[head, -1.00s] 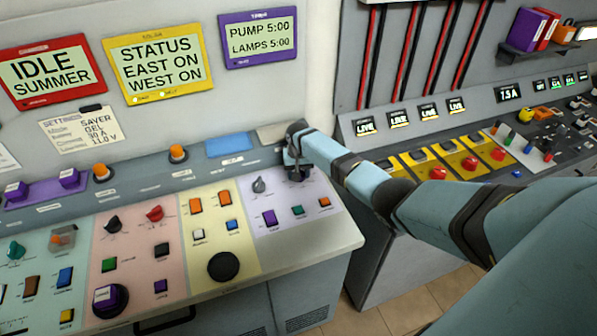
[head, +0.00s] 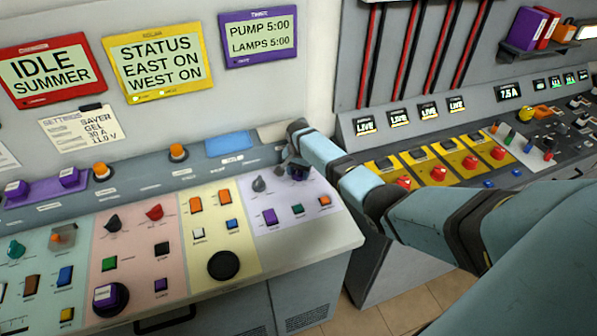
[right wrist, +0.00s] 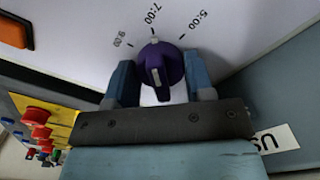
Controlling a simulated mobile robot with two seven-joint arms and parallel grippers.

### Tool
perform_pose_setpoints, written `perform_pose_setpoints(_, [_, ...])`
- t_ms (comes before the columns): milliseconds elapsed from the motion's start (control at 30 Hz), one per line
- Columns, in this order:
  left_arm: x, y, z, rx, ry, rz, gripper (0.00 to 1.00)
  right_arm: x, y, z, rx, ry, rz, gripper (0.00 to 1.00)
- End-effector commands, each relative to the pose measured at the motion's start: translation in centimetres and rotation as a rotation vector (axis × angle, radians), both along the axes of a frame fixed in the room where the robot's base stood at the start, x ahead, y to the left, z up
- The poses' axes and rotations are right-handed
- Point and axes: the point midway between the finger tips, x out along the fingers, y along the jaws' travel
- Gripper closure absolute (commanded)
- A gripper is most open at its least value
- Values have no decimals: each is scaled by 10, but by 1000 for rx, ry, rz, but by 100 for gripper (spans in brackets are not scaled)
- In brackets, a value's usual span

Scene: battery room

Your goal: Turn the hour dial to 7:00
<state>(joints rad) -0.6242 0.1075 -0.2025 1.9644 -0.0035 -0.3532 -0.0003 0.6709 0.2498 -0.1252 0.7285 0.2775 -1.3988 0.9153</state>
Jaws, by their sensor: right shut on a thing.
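The hour dial (right wrist: 155,77) is a purple knob with a pale line on its grip bar. In the right wrist view, 9:00, 7:00 and 5:00 are printed around it, and a pale mark at its top edge lies by 7:00. My right gripper (right wrist: 159,68) is shut on the dial, one blue finger on each side. In the head view the gripper (head: 297,158) partly covers the dial (head: 298,173) on the lilac panel. The purple-framed timer display (head: 260,38) reads PUMP 5:00 and LAMPS 5:00. My left gripper is not in view.
A grey knob (head: 258,184) is just left of the dial. A purple switch (head: 270,216), a green switch (head: 298,209) and an orange switch (head: 324,200) sit in front. Yellow panels with red buttons (head: 438,174) are to the right.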

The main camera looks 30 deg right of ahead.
Motion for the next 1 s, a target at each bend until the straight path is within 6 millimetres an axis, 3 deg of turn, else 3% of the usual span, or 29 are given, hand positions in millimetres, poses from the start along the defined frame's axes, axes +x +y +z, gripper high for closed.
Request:
perform_pose_setpoints(333, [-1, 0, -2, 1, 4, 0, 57, 1, -1, 1, -2, -2, -1, 75])
perform_pose_setpoints(367, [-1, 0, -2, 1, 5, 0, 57, 1, -1, 1, -2, -2, -1, 47])
perform_pose_setpoints(467, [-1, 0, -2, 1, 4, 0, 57, 1, -1, 1, -1, -2, -1, 25])
perform_pose_setpoints(767, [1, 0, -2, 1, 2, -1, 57, 1, 0, 2, 0, -1, 0, 25])
perform_pose_setpoints(1000, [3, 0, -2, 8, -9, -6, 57, 0, 0, 28, -1, -4, 1, 25])
